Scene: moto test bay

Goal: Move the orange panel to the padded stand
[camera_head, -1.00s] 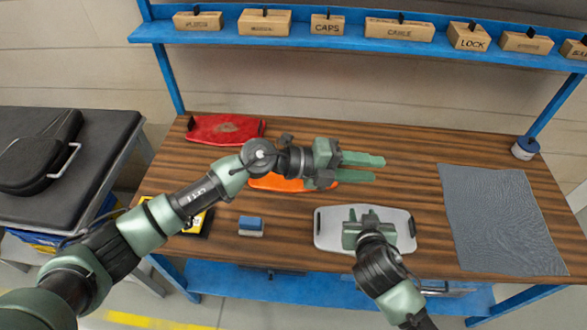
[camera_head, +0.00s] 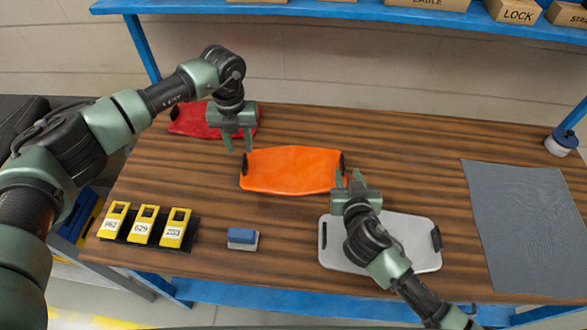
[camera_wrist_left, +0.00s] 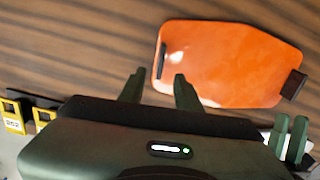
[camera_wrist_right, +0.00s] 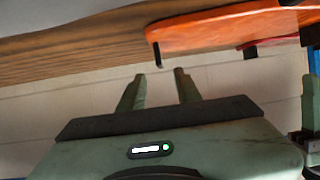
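The orange panel (camera_head: 293,171) lies flat on the wooden bench, with a dark grip at each end. It also shows in the left wrist view (camera_wrist_left: 235,60) and right wrist view (camera_wrist_right: 220,27). My left gripper (camera_head: 238,148) is open and empty, pointing down just beyond the panel's left end. My right gripper (camera_head: 349,174) is open and empty by the panel's right end; whether it touches is unclear. A black-topped stand (camera_head: 20,112), possibly the padded stand, shows only partly at the left edge behind my left arm.
A red panel (camera_head: 190,120) lies at the back left, partly behind my left gripper. A light grey panel (camera_head: 410,240) lies under my right arm. Yellow tags (camera_head: 145,226), a blue block (camera_head: 242,237) and a grey mat (camera_head: 530,215) occupy the bench. A blue shelf (camera_head: 300,10) runs above.

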